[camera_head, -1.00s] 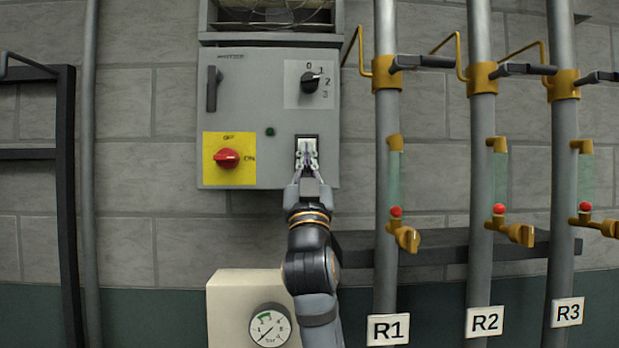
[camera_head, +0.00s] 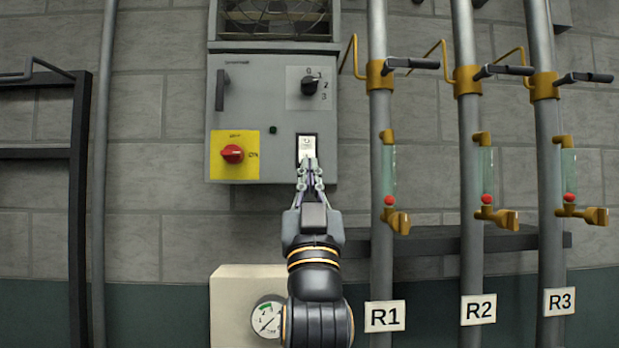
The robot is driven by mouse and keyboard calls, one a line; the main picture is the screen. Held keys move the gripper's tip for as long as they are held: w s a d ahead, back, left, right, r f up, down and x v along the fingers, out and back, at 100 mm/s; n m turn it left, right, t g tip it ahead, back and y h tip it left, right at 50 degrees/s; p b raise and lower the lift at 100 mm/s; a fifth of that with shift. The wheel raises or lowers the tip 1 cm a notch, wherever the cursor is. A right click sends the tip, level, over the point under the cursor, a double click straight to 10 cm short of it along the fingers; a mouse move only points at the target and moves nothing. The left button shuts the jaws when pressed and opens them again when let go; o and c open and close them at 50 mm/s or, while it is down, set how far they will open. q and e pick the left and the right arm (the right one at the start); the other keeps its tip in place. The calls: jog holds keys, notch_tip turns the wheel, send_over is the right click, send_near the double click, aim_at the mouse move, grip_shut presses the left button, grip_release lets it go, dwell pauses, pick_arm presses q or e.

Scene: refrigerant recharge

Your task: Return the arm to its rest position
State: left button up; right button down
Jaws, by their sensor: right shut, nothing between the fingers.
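My right gripper (camera_head: 309,169) is shut and empty. Its fingertips overlap the lower part of a white rocker switch (camera_head: 307,147) on the grey control box (camera_head: 258,100); I cannot tell whether they touch it. My right arm comes up from the bottom of the view in front of the wall. My left gripper is not in view.
Pipes labelled R1 (camera_head: 385,316), R2 (camera_head: 478,309) and R3 (camera_head: 559,301) stand to the right, with black lever handles. A beige unit with a gauge (camera_head: 268,317) is below.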

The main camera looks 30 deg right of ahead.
jog(key=w+f+n+g+y, duration=0.2)
jog(key=w+f+y, duration=0.25)
jog(key=f, duration=0.55)
jog(key=w+f+n+g+y, duration=0.1)
jog(key=w+f+n+y, duration=0.3)
jog(key=f, duration=0.6)
notch_tip(320, 180, down, 22)
jog(key=g+y, duration=0.2)
jog(key=g, duration=0.4)
jog(key=s+a+f+n+g+y, duration=0.15)
jog(key=s+f+g, duration=0.45)
jog(key=s+f, duration=0.65)
jog(key=s+a+f+g+y, duration=0.2)
jog(key=s+f+g, duration=0.3)
jog(key=s+f, duration=0.75)
notch_tip(320, 180, down, 33)
jog(key=s+d+g, duration=0.2)
jog(key=s+d, duration=0.1)
jog(key=s+f, duration=1.2)
jog(key=s, duration=0.4)
jog(key=shift+d+f+m+g, duration=0.3)
jog(key=shift+f+m+g, duration=0.05)
jog(key=shift+f+g, duration=0.05)
